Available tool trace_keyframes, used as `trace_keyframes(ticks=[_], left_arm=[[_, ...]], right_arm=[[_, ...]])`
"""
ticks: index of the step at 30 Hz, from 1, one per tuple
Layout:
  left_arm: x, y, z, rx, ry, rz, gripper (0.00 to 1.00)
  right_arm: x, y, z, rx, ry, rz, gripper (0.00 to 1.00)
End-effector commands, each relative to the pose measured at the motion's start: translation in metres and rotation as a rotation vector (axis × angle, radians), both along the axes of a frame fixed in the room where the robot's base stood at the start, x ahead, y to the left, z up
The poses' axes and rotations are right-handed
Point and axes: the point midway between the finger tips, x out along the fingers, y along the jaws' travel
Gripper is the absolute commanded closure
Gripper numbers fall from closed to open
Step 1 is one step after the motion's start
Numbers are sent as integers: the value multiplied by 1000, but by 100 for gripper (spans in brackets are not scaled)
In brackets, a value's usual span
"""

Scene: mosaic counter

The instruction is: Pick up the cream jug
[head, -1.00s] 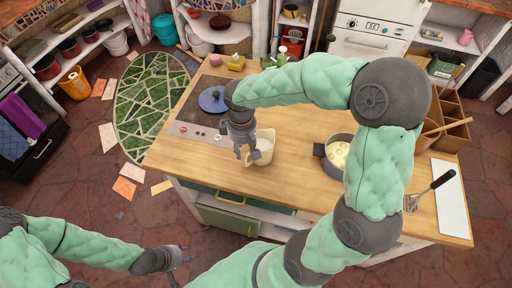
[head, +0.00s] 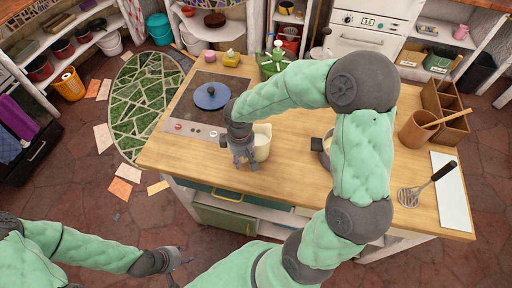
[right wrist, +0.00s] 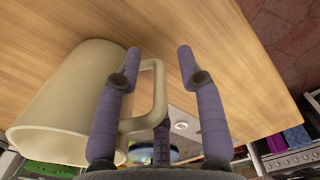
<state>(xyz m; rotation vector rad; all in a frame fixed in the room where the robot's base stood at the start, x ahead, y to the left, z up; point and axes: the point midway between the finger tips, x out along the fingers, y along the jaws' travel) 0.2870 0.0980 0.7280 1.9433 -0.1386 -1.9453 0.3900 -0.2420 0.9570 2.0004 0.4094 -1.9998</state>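The cream jug (head: 262,146) stands on the wooden counter, partly hidden behind my right gripper (head: 244,163) in the head view. In the right wrist view the cream jug (right wrist: 62,105) fills the left side, with its handle reaching right. My right gripper (right wrist: 158,68) is open there. Its left finger overlaps the jug's side and the handle shows in the gap between the fingers; I cannot tell whether they touch. My left gripper (head: 178,266) appears open and empty, low over the floor, away from the counter.
A hob (head: 193,108) with a blue lid (head: 211,96) lies left of the jug. A pot (head: 322,146) is mostly hidden behind my right arm. A slotted utensil (head: 409,196), a brown crock (head: 416,130) and a white board (head: 452,190) are on the right. The counter's front middle is clear.

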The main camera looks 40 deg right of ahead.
Motion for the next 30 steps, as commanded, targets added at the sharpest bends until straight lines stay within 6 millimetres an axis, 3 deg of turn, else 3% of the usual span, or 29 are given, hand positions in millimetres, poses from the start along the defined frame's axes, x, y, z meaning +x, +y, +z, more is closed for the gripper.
trace_keyframes(ticks=[1,5,20,26,30], left_arm=[[0,0,0,0,0,0,60],[0,0,0,0,0,0,60],[0,0,3,0,0,0,60],[0,0,15,0,0,0,60],[0,0,21,0,0,0,60]], right_arm=[[0,0,0,0,0,0,64],[0,0,0,0,0,0,100],[1,-1,7,-1,-4,0,100],[2,-1,39,-2,-6,-1,100],[22,15,64,-1,-7,3,100]])
